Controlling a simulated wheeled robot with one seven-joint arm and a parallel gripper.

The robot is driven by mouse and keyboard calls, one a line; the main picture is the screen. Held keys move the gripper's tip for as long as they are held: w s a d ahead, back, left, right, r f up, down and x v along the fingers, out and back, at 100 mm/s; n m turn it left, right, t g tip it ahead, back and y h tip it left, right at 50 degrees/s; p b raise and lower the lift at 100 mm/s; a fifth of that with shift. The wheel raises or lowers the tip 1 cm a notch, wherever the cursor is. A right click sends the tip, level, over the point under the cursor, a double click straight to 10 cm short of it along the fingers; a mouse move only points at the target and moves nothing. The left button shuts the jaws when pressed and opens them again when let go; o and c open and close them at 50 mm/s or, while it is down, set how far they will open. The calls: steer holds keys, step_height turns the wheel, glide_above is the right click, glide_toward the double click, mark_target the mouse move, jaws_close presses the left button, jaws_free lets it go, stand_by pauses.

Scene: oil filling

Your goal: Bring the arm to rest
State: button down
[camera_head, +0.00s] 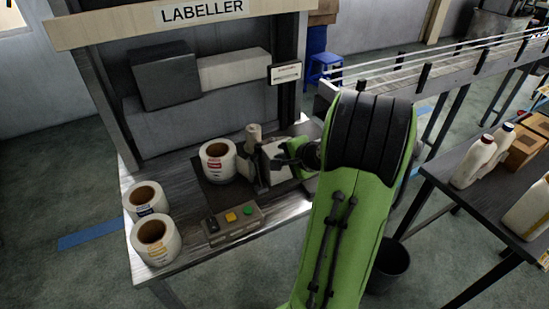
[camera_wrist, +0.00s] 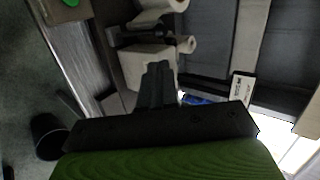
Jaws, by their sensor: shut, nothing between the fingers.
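My green arm (camera_head: 340,220) reaches forward from the bottom of the head view and hides part of the bench and floor. My gripper (camera_head: 281,160) is at the right part of the labeller bench, close to the labelling device (camera_head: 254,150) there. In the wrist view my gripper (camera_wrist: 158,70) shows its dark fingers together, with nothing between them. A pale block and a white roll lie beyond the fingertips. I cannot tell the exact gap between the fingers and the device.
The labeller bench (camera_head: 185,180) holds label rolls (camera_head: 154,240) and a button box (camera_head: 231,225). A conveyor (camera_head: 440,68) runs behind right. A table (camera_head: 447,182) on the right carries white bottles (camera_head: 474,160) and cardboard boxes (camera_head: 524,148). A black bin (camera_head: 391,268) stands on the floor between.

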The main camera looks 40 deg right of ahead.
steer(key=shift+s+r, duration=0.2)
steer(key=shift+r, duration=0.05)
steer(key=s+a+r+n+g+y, duration=0.1)
steer(key=s+a+r+n+g, duration=0.15)
steer(key=a+n, duration=0.6)
steer(key=s+a+r+n+g+y, duration=0.1)
steer(key=a+r+n, duration=0.3)
steer(key=a, duration=1)
steer(key=s+a+n, duration=0.2)
steer(key=s+n, duration=0.1)
steer(key=s, duration=0.3)
steer(key=s+a+n+g, duration=0.1)
steer(key=s+a+n, duration=0.2)
steer(key=s, duration=0.4)
steer(key=shift+r+n+h, duration=0.3)
steer(key=shift+n+h, duration=0.1)
steer(key=shift+n, duration=0.25)
